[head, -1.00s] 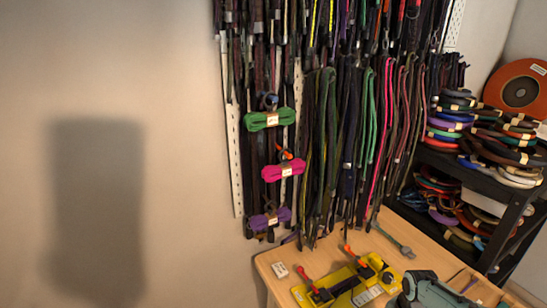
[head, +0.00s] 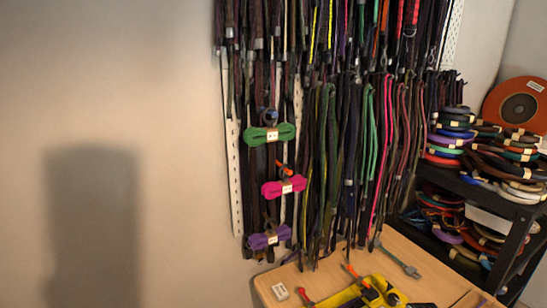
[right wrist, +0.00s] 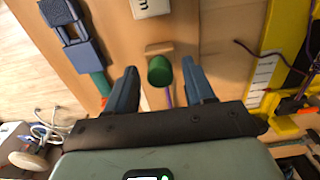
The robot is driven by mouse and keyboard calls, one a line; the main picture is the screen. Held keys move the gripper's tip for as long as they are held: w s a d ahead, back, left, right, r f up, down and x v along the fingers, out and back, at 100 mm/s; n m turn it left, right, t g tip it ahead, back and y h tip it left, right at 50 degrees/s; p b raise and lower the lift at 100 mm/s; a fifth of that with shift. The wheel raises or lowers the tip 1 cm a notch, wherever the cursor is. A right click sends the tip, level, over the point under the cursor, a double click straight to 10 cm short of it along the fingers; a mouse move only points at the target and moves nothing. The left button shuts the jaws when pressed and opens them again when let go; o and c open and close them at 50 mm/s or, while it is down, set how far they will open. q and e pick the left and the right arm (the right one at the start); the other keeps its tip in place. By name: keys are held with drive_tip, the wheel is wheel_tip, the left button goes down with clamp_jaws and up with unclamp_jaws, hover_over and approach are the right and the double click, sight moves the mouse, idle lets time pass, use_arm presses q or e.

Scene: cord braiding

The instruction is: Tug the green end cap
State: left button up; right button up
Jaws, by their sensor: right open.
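The green end cap (right wrist: 159,71) shows in the right wrist view, with a purple cord (right wrist: 168,97) running from it toward my gripper. A small tan block is just beyond the cap. My right gripper (right wrist: 161,66) is open, with one blue-grey finger on each side of the cap. Gaps show between the cap and both fingers, so it is not gripped. I cannot make out the cap in the head view. My left gripper is not in view.
A yellow fixture (right wrist: 289,40) stands right of the gripper, and a blue clamp-like part (right wrist: 74,32) left. In the head view, cords hang above the wooden table (head: 352,266), with a green hank (head: 270,134) among them. A black shelf (head: 497,212) stands at right.

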clamp_jaws()
idle(0.5)
drive_tip(key=shift+f, duration=0.15)
drive_tip(key=shift+o, duration=2)
unclamp_jaws()
drive_tip(key=shift+r+p, duration=1.8)
drive_tip(key=shift+r, duration=1.25)
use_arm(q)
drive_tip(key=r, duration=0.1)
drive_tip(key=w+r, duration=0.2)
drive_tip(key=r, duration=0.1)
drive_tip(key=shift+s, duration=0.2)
use_arm(e)
drive_tip(key=shift+s, duration=0.1)
